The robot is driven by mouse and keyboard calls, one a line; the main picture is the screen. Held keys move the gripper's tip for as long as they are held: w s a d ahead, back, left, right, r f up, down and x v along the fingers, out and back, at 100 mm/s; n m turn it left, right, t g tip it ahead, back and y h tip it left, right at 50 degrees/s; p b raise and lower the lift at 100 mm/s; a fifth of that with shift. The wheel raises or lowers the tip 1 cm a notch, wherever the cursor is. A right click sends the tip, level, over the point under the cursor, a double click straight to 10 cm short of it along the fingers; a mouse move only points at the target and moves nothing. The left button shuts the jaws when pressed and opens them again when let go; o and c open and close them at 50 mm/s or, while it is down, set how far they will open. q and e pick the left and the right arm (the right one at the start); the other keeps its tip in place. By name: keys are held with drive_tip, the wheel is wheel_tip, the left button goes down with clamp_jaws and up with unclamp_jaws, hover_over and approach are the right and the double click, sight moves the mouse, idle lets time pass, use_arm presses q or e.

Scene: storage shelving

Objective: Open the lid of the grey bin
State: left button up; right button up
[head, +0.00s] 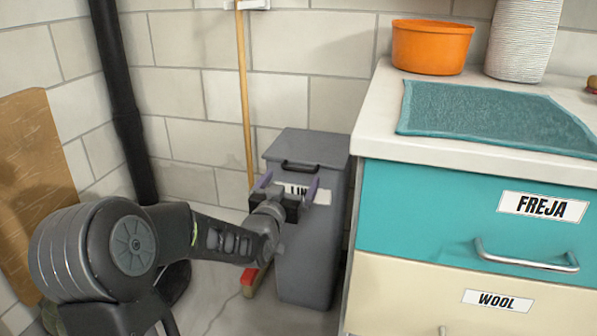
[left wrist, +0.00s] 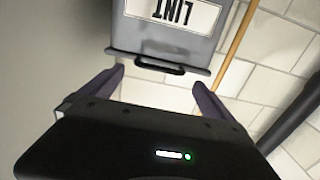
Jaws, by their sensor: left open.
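The grey bin (head: 308,235) stands upright on the floor between the tiled wall and the drawer cabinet. Its lid (head: 318,147) is closed, with a black handle (head: 300,167) at the front edge. A white label, partly hidden by my gripper in the head view, reads LINT in the left wrist view (left wrist: 172,12). My left gripper (head: 290,186) is open and empty in front of the bin, just below the handle. In the left wrist view, the handle (left wrist: 160,66) lies ahead, between and beyond the spread fingers (left wrist: 158,85). My right gripper is not in view.
The cabinet (head: 440,210) with teal and cream drawers stands close to the bin's right side. A broom (head: 244,100) leans on the wall behind left. A black pipe (head: 125,110) runs down the wall. An orange pot (head: 431,48) and teal towel (head: 490,112) lie on the countertop.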

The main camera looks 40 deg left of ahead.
sight(297, 170)
use_arm(q)
drive_tip(key=b+x, duration=0.1)
drive_tip(key=x, duration=0.5)
drive_tip(key=shift+w+a+b, duration=0.15)
drive_tip(key=shift+w+b, duration=0.15)
drive_tip(key=shift+b, duration=0.05)
drive_tip(key=shift+c, duration=0.6)
drive_tip(key=c, duration=1.9)
